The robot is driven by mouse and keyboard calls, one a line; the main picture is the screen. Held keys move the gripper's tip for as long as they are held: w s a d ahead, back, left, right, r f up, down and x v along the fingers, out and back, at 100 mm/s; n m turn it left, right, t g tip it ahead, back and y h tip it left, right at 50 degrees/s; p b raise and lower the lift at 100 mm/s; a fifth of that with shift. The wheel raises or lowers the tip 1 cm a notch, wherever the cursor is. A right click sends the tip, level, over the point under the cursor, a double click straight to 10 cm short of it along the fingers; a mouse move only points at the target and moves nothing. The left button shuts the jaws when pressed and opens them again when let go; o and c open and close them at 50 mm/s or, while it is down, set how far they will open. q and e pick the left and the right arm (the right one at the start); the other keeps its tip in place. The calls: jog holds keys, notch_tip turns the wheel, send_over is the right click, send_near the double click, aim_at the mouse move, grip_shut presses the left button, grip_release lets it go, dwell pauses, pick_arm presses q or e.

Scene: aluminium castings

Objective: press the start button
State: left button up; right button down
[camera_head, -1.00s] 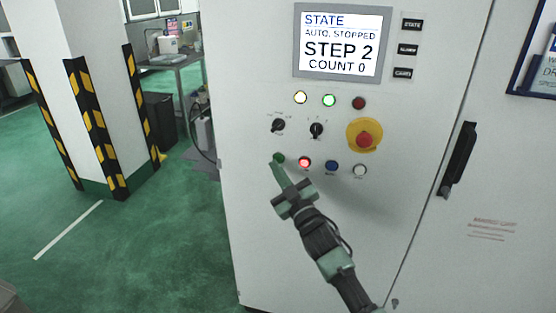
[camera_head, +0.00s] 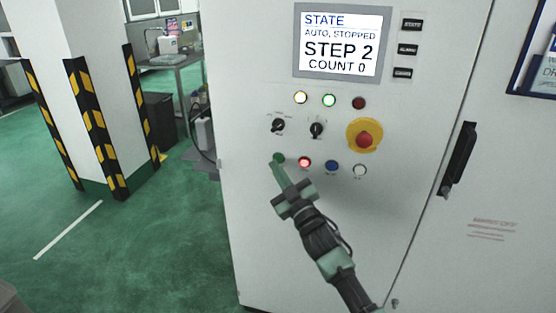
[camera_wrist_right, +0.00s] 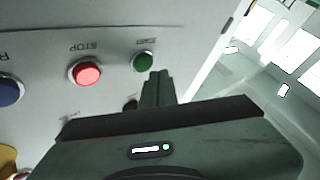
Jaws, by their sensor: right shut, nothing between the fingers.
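The green start button (camera_head: 279,158) is at the left end of the lower button row on the white control cabinet. It also shows in the right wrist view (camera_wrist_right: 142,61), unlit. My right gripper (camera_head: 281,170) is shut and empty, its fingertips at the lower edge of the green button in the head view. In the right wrist view the shut fingertips (camera_wrist_right: 159,76) point at the panel just beside the green button; I cannot tell whether they touch it. The screen (camera_head: 341,42) reads "AUTO. STOPPED, STEP 2, COUNT 0". My left gripper is not in view.
A lit red stop button (camera_head: 304,162) sits right of the green one, then a blue (camera_head: 332,166) and a white button (camera_head: 360,170). Above are two black selector knobs and a red emergency stop (camera_head: 364,139) on yellow. A door handle (camera_head: 458,158) is farther right.

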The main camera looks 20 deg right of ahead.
jog(key=shift+w+d, duration=0.25)
jog(key=shift+w, duration=0.1)
jog(key=shift+w+d+b, duration=0.25)
jog(key=shift+w+b, duration=0.05)
jog(key=shift+w, duration=0.05)
dwell(0.9)
jog(key=shift+s+a, duration=0.1)
jog(key=shift+s, duration=0.05)
jog(key=shift+s+a+p, duration=0.35)
jog(key=shift+s+a, duration=0.05)
jog(key=shift+s, duration=0.15)
jog(key=s+a, duration=0.1)
jog(key=s+a+p, duration=0.1)
jog(key=s+p, duration=0.1)
jog(key=s, duration=0.1)
jog(key=shift+s+a, duration=0.1)
jog(key=shift+a, duration=0.3)
